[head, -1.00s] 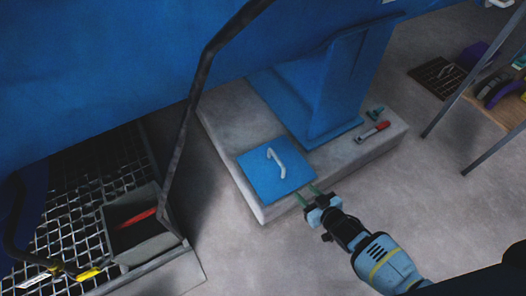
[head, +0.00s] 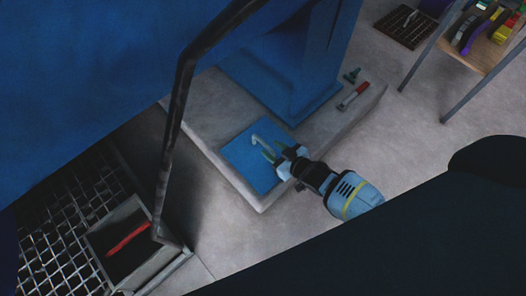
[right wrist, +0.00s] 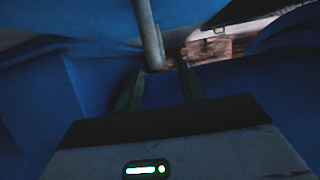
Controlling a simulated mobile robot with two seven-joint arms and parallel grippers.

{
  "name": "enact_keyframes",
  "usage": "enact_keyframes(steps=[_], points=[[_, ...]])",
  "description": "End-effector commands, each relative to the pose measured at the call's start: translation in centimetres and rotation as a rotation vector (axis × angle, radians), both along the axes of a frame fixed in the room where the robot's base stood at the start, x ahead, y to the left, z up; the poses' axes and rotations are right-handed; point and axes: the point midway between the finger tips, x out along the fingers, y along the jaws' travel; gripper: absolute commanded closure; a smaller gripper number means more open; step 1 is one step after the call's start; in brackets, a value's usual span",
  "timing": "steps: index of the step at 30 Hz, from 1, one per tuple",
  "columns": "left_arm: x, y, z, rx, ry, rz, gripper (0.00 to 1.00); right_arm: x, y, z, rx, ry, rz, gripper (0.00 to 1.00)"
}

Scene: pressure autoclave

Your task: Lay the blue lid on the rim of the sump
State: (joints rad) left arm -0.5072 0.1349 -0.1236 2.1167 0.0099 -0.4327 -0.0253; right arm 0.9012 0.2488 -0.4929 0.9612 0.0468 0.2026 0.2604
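The blue lid (head: 250,163) is a flat square plate lying on a pale concrete plinth, with a light bent handle (head: 262,144) on top. My right gripper (head: 269,152) is over the lid beside the handle, its two greenish fingers apart. In the right wrist view the grey handle (right wrist: 150,40) reaches down to between the open fingers (right wrist: 160,80); whether they touch it I cannot tell. A grey open-topped box (head: 174,249), apparently the sump, stands at the lower left with a red thing (head: 128,239) inside. My left gripper is out of view.
A dark rail (head: 173,120) runs down between the lid and the box. Metal grating (head: 65,235) lies at left. A red-and-grey tool (head: 353,96) and a small green item (head: 353,74) lie on the plinth (head: 200,105). A shelf (head: 485,58) stands upper right.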

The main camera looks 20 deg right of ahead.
Motion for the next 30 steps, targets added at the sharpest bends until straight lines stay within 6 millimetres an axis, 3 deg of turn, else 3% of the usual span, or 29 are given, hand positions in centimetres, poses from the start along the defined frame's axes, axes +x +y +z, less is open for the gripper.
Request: enact_keyframes(steps=[5, 15, 25, 30], points=[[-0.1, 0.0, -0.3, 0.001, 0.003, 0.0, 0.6, 0.4, 0.2, -0.2, 0.0, 0.0, 0.0, 0.6], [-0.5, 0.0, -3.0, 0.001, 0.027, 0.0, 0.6, 4.2, 1.4, -2.0, -0.001, 0.002, -0.001, 0.6], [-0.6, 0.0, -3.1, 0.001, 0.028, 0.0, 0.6, 4.7, 1.6, -1.9, -0.001, 0.001, -0.001, 0.6], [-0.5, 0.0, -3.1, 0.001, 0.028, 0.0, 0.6, 4.7, 1.6, -1.9, -0.001, 0.001, -0.001, 0.82]])
